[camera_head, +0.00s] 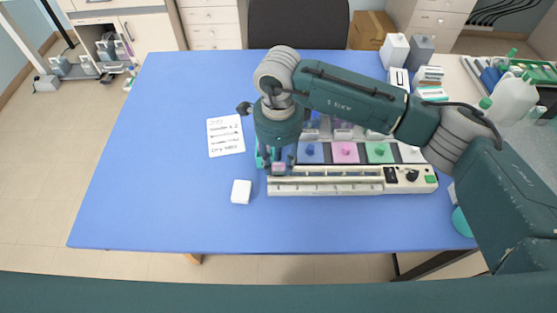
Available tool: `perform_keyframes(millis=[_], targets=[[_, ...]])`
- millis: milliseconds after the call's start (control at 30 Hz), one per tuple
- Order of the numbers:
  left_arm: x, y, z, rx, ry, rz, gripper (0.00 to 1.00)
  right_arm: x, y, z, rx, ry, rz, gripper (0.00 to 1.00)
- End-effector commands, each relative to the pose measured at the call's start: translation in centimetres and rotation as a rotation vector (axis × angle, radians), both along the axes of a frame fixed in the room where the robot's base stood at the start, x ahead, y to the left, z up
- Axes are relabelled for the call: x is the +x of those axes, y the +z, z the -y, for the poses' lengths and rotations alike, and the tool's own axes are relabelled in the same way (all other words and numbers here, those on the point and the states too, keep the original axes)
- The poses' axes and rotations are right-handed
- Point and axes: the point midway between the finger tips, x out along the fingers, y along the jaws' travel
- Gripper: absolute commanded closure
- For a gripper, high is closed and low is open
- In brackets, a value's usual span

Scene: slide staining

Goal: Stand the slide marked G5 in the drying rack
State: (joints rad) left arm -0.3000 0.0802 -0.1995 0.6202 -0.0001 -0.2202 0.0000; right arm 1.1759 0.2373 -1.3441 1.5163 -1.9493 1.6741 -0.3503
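My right gripper (278,165) points down over the left end of a row of staining equipment. A small pinkish piece (279,168) shows between its fingertips. I cannot tell whether the fingers grip it or it lies behind them, and no G5 mark is readable. A long pale unit (325,188) with a lengthwise strip and a control panel lies just below the fingertips. A teal edge (260,158) shows beside the gripper, mostly hidden. I cannot tell which piece is the drying rack. My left gripper is not in view.
Stations with blue (310,150), pink (345,150) and green (379,151) lids stand behind the pale unit, partly under my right arm. A white block (241,191) and a written card (225,136) lie to the left. The left of the blue table (150,170) is clear.

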Motion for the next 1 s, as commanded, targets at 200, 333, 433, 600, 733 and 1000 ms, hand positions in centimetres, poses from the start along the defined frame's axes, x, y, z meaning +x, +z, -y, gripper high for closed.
perform_keyframes(millis=[200, 333, 433, 600, 733, 1000], targets=[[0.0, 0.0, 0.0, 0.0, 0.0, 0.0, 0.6, 0.0, 0.0, 0.0, -0.001, 0.0, -0.001, 0.49], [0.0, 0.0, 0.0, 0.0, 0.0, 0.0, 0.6, 0.0, 0.0, 0.0, 0.0, 0.0, -0.001, 0.49], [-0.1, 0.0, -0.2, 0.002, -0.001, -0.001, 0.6, 0.0, 0.1, 0.0, 0.0, 0.0, 0.0, 0.49], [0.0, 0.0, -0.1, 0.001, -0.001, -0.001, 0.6, 0.1, 1.7, 0.0, 0.002, 0.0, 0.003, 0.49], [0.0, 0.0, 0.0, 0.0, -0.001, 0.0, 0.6, 0.2, 4.3, 0.0, 0.002, 0.0, 0.005, 0.49], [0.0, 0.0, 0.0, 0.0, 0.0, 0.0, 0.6, 0.2, 9.7, 0.0, 0.0, 0.001, 0.003, 0.49]])
